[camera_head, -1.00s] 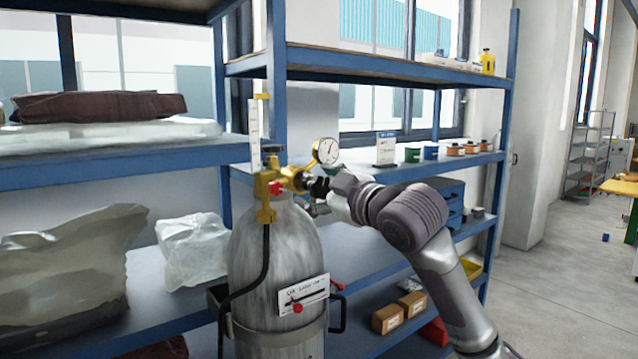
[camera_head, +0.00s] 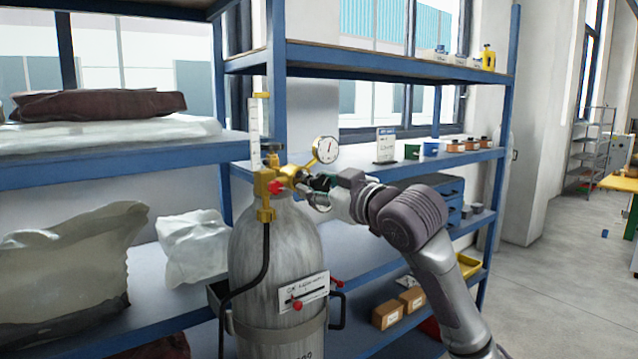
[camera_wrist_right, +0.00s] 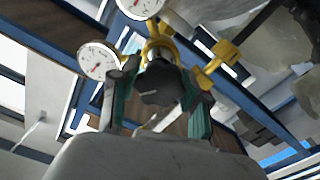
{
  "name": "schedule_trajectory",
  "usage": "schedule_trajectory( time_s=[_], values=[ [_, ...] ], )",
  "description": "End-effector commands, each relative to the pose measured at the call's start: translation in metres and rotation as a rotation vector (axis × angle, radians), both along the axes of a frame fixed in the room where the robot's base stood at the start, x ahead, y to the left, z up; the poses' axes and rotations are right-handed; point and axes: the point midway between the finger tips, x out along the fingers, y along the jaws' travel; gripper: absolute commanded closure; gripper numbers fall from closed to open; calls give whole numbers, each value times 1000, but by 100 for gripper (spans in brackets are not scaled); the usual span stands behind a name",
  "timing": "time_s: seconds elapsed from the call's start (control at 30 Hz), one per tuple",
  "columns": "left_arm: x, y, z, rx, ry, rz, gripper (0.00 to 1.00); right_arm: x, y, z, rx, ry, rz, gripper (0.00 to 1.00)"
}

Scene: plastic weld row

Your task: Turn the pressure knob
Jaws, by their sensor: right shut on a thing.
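The pressure knob (camera_wrist_right: 162,86) is black and lobed, on the brass regulator (camera_head: 270,183) atop a grey gas cylinder (camera_head: 268,250). In the right wrist view it sits between the green-lined fingers of my right gripper (camera_wrist_right: 160,80). In the head view my right gripper (camera_head: 317,191) comes from the right and is shut on the knob, hiding part of it. A round gauge (camera_head: 325,150) stands just above the gripper; two gauges show in the wrist view, one (camera_wrist_right: 98,61) close to a finger. My left gripper is not in view.
Blue shelves (camera_head: 390,66) stand behind, with cans, a small sign (camera_head: 386,146) and boxes (camera_head: 387,315). Open floor (camera_head: 560,270) lies to the right.

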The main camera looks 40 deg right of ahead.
Motion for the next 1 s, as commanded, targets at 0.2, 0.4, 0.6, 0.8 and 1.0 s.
schedule_trajectory(
  time_s=[0.2,0.4,0.6,0.8,1.0],
  values=[
    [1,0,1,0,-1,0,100,0,0,0,46,-5,0,89],
    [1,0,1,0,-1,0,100,0,0,0,44,-6,0,46],
    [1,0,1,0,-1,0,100,0,0,0,43,-6,0,28],
    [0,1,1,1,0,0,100,-1,0,0,42,-6,0,28],
    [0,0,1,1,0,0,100,-19,2,0,41,-5,0,28]
  ],
)
